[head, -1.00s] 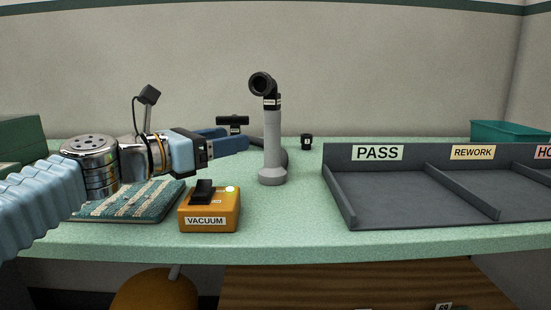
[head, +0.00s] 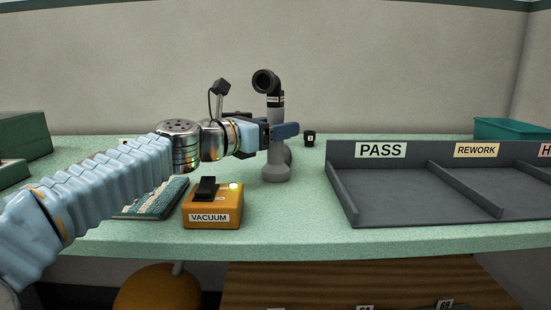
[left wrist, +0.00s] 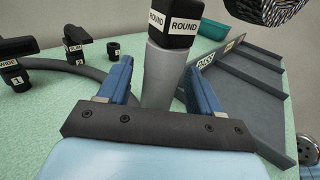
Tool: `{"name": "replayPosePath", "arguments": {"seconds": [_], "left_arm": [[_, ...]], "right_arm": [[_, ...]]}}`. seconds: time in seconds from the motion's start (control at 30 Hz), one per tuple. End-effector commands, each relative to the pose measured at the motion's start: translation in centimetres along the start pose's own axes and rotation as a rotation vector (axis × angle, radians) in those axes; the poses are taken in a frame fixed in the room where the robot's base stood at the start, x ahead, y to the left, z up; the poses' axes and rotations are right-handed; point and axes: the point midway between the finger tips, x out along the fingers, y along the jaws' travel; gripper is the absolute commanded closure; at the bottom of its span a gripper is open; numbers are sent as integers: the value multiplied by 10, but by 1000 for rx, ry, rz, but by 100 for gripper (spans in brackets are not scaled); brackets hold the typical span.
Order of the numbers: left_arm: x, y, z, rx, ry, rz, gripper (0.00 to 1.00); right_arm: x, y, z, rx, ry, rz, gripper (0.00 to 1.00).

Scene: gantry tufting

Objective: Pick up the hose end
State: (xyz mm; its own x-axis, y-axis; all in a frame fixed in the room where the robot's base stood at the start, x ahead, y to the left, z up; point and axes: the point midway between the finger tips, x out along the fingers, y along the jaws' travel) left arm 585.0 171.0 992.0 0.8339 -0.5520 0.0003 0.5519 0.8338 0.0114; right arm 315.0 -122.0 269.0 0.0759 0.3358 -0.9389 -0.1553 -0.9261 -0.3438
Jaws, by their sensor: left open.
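The hose end is an upright grey pipe (head: 275,165) with a bent black nozzle (head: 265,82) on top, standing on the bench. In the left wrist view the grey pipe (left wrist: 164,72) rises between my fingers, with the black nozzle labelled ROUND (left wrist: 172,25) above. My left gripper (head: 284,129) is open at the pipe's upper part, and one blue finger crosses in front of it. In the left wrist view the fingers of my left gripper (left wrist: 158,72) stand apart, with gaps beside the pipe. My right gripper is not in view.
An orange VACUUM switch box (head: 212,210) with a lit green lamp stands in front. A teal carpet sample (head: 150,206) lies partly under my arm. The dark sorting tray (head: 390,205) is at right. Black nozzles, one labelled WIDE (left wrist: 15,65), stand behind. A teal bin (head: 510,130) is back right.

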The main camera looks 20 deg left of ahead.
Motion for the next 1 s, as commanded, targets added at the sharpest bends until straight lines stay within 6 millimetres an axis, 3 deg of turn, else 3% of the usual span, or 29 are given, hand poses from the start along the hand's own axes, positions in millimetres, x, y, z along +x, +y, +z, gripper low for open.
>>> {"name": "replayPosePath", "arguments": {"seconds": [0.03, 0.43, 0.77, 0.87, 1.0], "left_arm": [[0, 0, 0, 0, 0, 0, 36], [-1, 0, 1, 0, -1, 0, 94], [0, 0, 11, 0, -2, 0, 95], [0, 0, 27, 1, -2, 0, 95], [0, 0, 62, 2, -3, 0, 95]], "right_arm": [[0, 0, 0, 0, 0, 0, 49], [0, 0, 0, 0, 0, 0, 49], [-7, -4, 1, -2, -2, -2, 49], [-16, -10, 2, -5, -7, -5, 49], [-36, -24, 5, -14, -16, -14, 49]]}}
